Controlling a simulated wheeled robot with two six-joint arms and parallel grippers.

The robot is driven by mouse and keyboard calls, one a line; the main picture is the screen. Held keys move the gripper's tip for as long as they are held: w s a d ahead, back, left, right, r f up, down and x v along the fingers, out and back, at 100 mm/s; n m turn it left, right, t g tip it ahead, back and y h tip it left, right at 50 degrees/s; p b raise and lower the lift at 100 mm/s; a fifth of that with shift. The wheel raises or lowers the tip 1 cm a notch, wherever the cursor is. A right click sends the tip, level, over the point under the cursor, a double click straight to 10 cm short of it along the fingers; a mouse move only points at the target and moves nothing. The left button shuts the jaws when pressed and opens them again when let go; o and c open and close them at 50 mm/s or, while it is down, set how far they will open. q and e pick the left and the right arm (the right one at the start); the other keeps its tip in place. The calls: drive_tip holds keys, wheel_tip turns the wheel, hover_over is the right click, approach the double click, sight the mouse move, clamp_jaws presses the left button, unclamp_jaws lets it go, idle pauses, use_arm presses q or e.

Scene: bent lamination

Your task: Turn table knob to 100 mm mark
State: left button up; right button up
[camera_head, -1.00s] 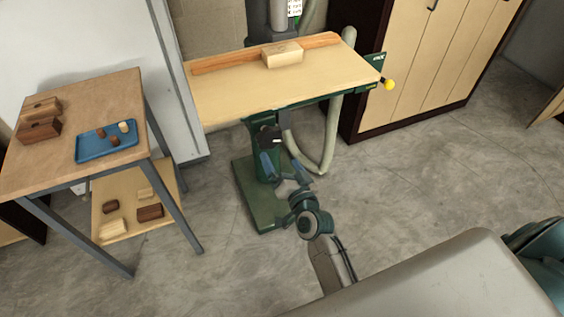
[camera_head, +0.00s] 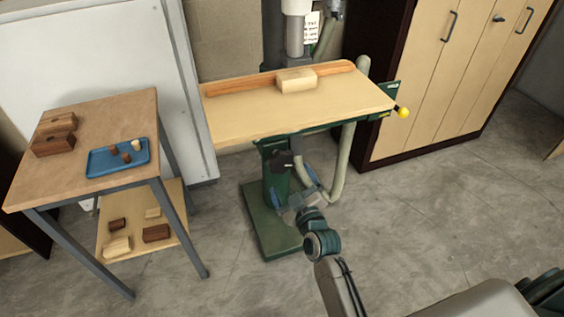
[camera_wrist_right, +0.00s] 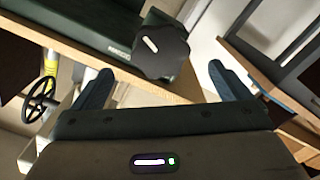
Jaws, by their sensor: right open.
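The table knob is a dark lobed knob (camera_head: 281,160) on the green column under the machine's wooden table (camera_head: 300,103). In the right wrist view the knob (camera_wrist_right: 161,50) has a white mark on its face and lies beyond and between my fingertips, apart from them. My right gripper (camera_head: 294,190) is open and empty, just below and right of the knob in the head view. Its two blue-grey fingers also show in the right wrist view (camera_wrist_right: 160,83). No 100 mm mark can be read. My left gripper is not in view.
A wooden block (camera_head: 297,80) lies on the machine table by the fence. A hose (camera_head: 340,165) hangs right of the column. A side table (camera_head: 100,185) with a blue tray (camera_head: 117,158) stands left. Cabinets (camera_head: 440,75) stand right. The floor between is clear.

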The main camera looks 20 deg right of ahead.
sight(283, 166)
drive_tip(key=w+p, duration=0.2)
drive_tip(key=w, duration=0.5)
drive_tip(key=shift+w+a, duration=0.1)
drive_tip(key=shift+w, duration=0.45)
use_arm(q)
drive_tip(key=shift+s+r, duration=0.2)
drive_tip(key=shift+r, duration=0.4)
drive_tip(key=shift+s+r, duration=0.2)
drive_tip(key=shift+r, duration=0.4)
use_arm(e)
drive_tip(key=c, duration=1)
